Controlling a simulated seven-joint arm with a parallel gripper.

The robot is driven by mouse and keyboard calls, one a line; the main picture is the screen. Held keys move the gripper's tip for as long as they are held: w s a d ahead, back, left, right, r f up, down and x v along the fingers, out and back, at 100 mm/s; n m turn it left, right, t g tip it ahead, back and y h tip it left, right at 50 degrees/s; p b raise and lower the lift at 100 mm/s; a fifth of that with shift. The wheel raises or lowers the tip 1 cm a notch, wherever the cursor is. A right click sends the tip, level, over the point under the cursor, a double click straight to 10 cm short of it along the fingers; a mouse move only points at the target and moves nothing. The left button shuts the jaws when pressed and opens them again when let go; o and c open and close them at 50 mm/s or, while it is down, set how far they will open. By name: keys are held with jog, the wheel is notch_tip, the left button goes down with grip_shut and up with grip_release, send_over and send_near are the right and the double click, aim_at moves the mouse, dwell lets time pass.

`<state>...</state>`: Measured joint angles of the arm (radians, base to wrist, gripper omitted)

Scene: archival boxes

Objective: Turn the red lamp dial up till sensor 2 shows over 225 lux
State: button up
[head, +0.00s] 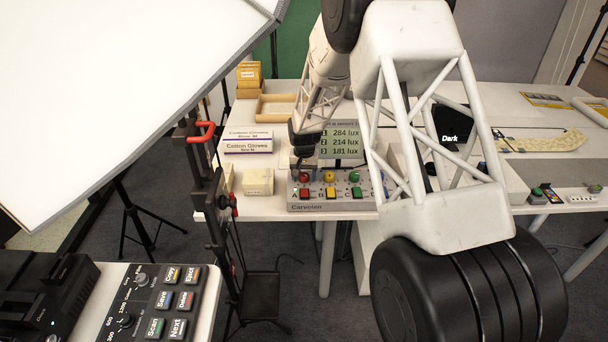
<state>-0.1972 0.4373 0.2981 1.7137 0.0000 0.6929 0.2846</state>
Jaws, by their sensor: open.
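The lamp control box (322,207) stands at the front edge of the white table. Its red dial (304,178) is at the left of a row with a yellow dial (329,177) and a green dial (354,177). The display (342,141) behind it reads 284 lux for sensor 1, 214 lux for sensor 2 and 181 lux for sensor 3. My gripper (304,168) is open and points down right over the red dial. The fingertips are small and dark here, so I cannot tell whether they touch the dial.
Red, yellow and green square buttons (331,194) sit in front of the dials. Cotton glove boxes (248,146) and a small cream box (259,182) stand to the left. A wooden tray (274,107) lies behind. My arm hides part of the table at right.

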aim_at(304, 174)
jog(key=shift+r, duration=3.9)
jog(key=shift+s+d+r, duration=0.2)
jog(key=shift+s+r, duration=0.05)
jog(key=shift+r, duration=0.15)
jog(key=s+d+r+t, duration=0.1)
jog(key=s+d+r, duration=0.5)
jog(key=s+r, duration=0.55)
jog(key=s+d+r, duration=0.5)
jog(key=s+r, duration=0.5)
jog(key=s, duration=0.3)
jog(key=s+d, duration=0.2)
jog(key=s, duration=1.2)
jog(key=s+d+r+t, duration=0.1)
jog(key=s+d, duration=0.2)
jog(key=s, duration=1.1)
jog(key=shift+d+r+n+t, duration=0.25)
jog(key=shift+r+n+t, duration=0.05)
jog(key=shift+n, duration=0.1)
